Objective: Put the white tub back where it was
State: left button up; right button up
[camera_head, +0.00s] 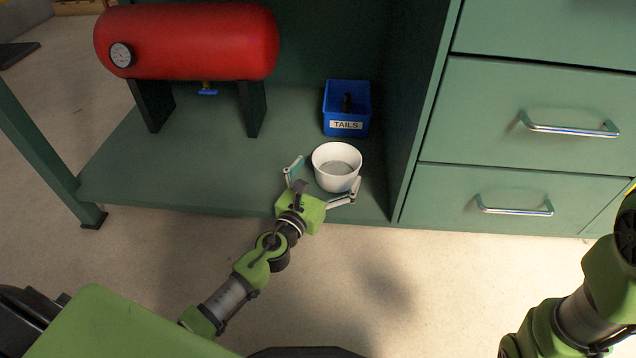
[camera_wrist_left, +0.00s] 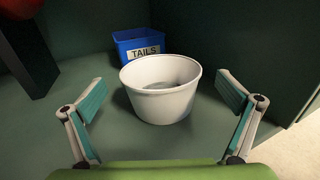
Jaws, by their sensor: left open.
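The white tub (camera_head: 335,168) stands upright on the green lower shelf (camera_head: 190,180), near its front edge and close to the cabinet side on the right. It looks empty inside. My left gripper (camera_head: 326,178) is open, with one finger on each side of the tub. In the left wrist view the tub (camera_wrist_left: 161,92) sits between and just beyond the two spread fingers (camera_wrist_left: 165,108), with gaps on both sides. My right arm shows at the lower right of the head view, but its fingertips are not clearly visible.
A blue bin labelled TAILS (camera_head: 346,108) stands right behind the tub with a dark item in it. A red tank (camera_head: 190,42) on black legs stands at the left. Green drawers (camera_head: 520,118) are to the right. The shelf's front left is clear.

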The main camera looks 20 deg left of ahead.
pick_arm(q)
jog(key=s, duration=0.6)
jog(key=shift+s+a, duration=0.25)
jog(key=shift+a, duration=0.05)
jog(key=shift+s, duration=0.1)
